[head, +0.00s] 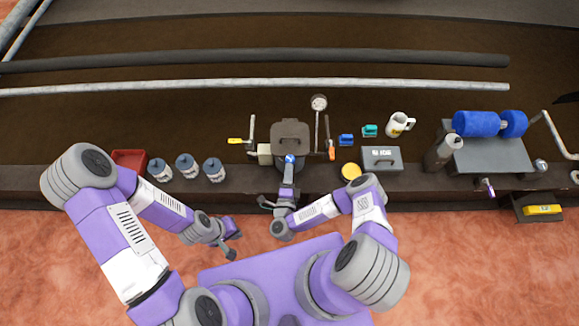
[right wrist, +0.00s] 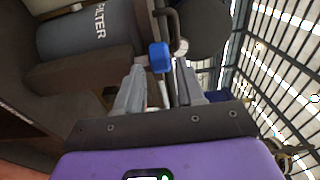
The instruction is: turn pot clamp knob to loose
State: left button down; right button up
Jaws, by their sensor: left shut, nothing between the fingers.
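The blue clamp knob (head: 290,158) is on the near side of the dark pot (head: 290,133), which stands at the bench's front edge. My right gripper (head: 289,163) is at the knob, pointing toward the pot. In the right wrist view the blue knob (right wrist: 159,57) lies at the tips of my right gripper (right wrist: 160,70), between the lines of its two fingers. The fingers are apart, with a small gap on each side of the knob. My left gripper (head: 232,243) is shut and empty, low in front of the bench, away from the pot.
A grey cylinder marked FILTER (right wrist: 90,33) is beside the knob in the right wrist view. Several grey bottles (head: 187,166) stand left on the bench. A yellow disc (head: 350,170), a grey box (head: 382,160) and a white mug (head: 400,124) are to the right.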

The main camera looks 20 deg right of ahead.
aim_at(290, 160)
jog(key=shift+b+x, duration=0.35)
jog(key=shift+x, duration=1.25)
jog(key=shift+c, duration=0.4)
grip_shut()
